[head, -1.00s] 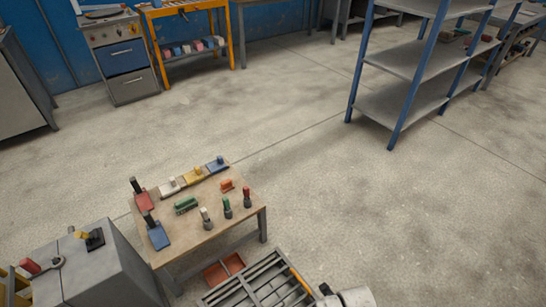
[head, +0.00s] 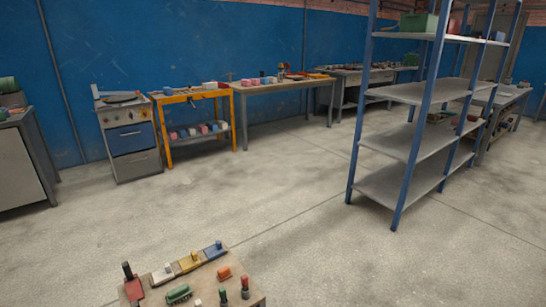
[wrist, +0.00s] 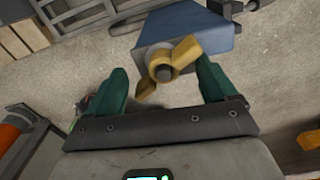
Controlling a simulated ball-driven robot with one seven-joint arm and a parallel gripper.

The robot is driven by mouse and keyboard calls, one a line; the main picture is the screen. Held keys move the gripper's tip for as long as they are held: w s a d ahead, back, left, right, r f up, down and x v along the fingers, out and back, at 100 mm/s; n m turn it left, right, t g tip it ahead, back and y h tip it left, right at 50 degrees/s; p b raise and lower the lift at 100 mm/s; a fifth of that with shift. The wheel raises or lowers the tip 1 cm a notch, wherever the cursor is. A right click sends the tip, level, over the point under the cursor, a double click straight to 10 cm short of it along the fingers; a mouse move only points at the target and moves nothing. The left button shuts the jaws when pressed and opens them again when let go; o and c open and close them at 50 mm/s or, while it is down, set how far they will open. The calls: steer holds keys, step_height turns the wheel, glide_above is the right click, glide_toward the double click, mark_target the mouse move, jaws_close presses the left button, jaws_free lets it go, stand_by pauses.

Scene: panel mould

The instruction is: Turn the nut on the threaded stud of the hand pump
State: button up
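In the wrist view a yellow wing nut (wrist: 163,66) sits around a dark round stud end, seen nearly end-on. Its wings slant from lower left to upper right. Behind it is a blue body (wrist: 200,32), seemingly the hand pump, whose full shape I cannot tell. My gripper (wrist: 161,68) has green fingers spread apart, one on each side of the nut. The left finger is clear of the nut; the upper right wing is close to the right finger, and I cannot tell if they touch. My gripper does not show in the head view.
A small wooden table (head: 203,283) holds several coloured pieces at the bottom of the head view. A blue-framed shelf (head: 415,145) stands right. An orange bench (head: 190,95) and a grey cabinet (head: 130,140) line the blue wall. The middle floor is open.

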steer(key=shift+o, duration=0.3)
steer(key=shift+w+r, duration=0.3)
step_height(320, 180, up, 10)
steer(key=p, duration=0.3)
steer(key=shift+r, duration=0.2)
steer(key=shift+o, duration=0.8)
